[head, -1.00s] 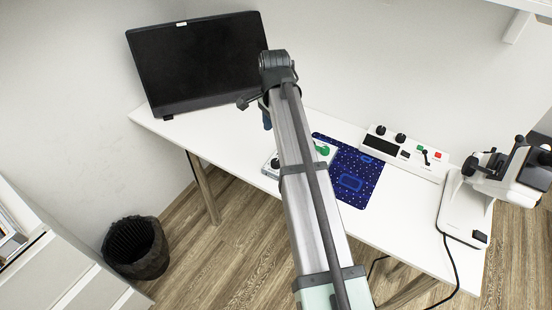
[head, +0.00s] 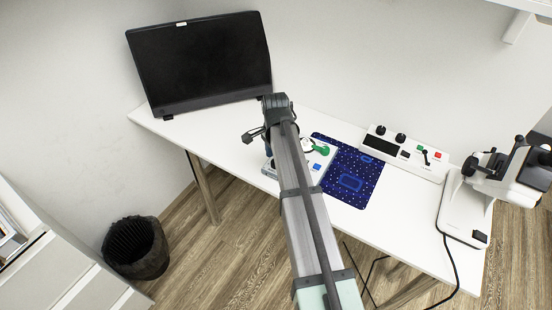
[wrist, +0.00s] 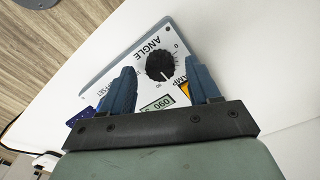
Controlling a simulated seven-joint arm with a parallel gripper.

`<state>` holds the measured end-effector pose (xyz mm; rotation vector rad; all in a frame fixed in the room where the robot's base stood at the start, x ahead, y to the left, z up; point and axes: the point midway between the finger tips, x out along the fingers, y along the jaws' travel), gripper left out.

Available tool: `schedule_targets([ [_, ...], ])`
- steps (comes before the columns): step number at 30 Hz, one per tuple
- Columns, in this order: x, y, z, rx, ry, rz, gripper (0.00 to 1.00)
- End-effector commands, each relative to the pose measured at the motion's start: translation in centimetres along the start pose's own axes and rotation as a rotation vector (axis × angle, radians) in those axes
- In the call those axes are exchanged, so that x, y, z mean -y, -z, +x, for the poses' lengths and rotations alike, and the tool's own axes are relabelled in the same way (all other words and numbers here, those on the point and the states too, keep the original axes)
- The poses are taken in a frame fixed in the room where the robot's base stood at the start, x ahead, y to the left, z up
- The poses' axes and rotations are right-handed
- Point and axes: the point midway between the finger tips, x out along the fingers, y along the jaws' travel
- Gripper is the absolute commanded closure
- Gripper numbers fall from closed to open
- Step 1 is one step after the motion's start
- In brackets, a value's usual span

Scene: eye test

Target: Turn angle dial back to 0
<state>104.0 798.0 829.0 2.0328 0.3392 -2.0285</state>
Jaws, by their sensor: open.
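The angle dial (wrist: 160,66) is a round black knob on a white panel (wrist: 122,62), with "ANGLE" printed above it in the wrist view. A "0" is printed to its upper right and what looks like "90" below it. A greenish display (wrist: 157,104) sits nearer the gripper; its digits are hard to read. My gripper (wrist: 164,72) is open, its two blue fingers on either side of the dial's lower part, with gaps showing between them and the knob. In the head view the panel (head: 322,156) is partly hidden by my arm and the dial cannot be made out.
A dark blue mat (head: 352,180) lies right of the panel on the white desk (head: 405,225). A control box with knobs (head: 405,153) and a white device (head: 463,215) stand farther right. A black monitor (head: 200,65) stands at the back left. The desk's left part is clear.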

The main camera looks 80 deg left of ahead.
Motion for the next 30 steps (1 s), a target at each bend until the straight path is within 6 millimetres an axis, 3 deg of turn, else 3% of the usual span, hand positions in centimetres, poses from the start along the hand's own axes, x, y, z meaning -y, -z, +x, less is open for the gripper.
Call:
schedule_targets([
  [14,-0.01,-0.01,1.08,0.000,0.000,0.000,0.39],
  [30,-0.02,-0.01,1.06,0.000,0.000,0.000,0.89],
])
